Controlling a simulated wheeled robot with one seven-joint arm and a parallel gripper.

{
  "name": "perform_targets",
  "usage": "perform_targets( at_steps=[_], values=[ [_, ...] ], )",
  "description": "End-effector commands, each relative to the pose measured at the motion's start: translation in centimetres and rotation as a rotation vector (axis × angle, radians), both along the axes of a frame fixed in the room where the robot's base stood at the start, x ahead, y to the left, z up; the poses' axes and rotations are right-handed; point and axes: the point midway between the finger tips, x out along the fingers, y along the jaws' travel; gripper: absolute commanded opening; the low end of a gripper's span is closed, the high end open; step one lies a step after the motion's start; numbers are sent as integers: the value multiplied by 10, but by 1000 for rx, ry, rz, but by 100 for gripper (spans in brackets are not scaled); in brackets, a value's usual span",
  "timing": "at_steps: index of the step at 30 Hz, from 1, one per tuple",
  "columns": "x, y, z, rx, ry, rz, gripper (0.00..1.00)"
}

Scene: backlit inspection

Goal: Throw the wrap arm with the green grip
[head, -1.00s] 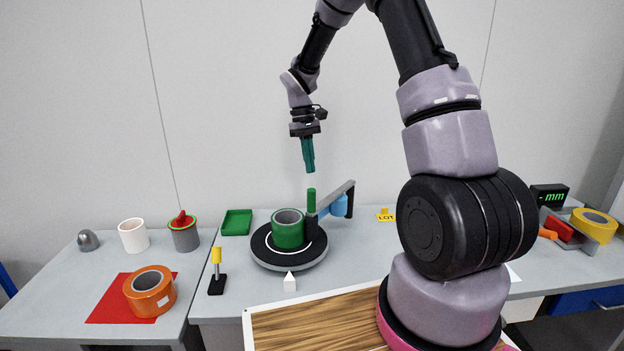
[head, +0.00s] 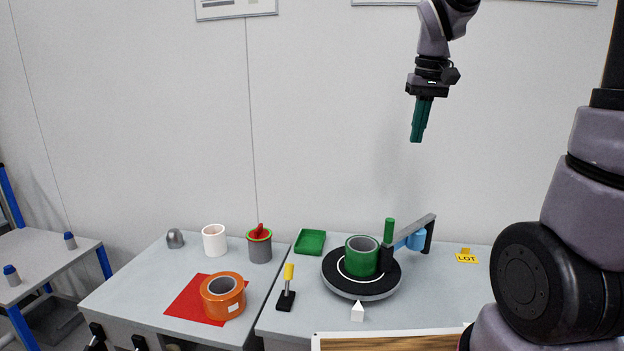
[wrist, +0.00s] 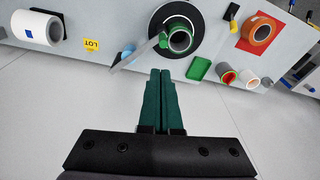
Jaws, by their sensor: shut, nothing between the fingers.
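The wrap arm is a grey bar (head: 414,230) with an upright green grip (head: 388,231) at its near end and a blue part (head: 416,240) below it. It reaches from a dark post at the back right over a round black turntable (head: 335,271). A green roll (head: 361,258) stands on the turntable beside the grip. My gripper (head: 417,140) has dark green fingers, is shut and empty, and hangs well above and slightly right of the grip, touching nothing. In the wrist view my fingers (wrist: 160,72) are together, with the grip (wrist: 163,40) beyond their tips.
A green tray (head: 310,242), a yellow-topped stand (head: 287,287), a white pointed marker (head: 357,312) and a yellow LOT sign (head: 467,257) surround the turntable. An orange tape roll (head: 223,297) lies on a red mat (head: 185,300) at left. The air around my gripper is clear.

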Motion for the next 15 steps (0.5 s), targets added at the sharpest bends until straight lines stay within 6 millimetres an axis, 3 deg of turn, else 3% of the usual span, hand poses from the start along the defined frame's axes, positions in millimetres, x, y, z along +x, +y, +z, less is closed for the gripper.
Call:
perform_targets(
  at_steps=[6,15],
  values=[
    [-54,-5,34,71,-146,-115,0],
    [-120,-9,54,193,-327,-257,0]
  ],
)
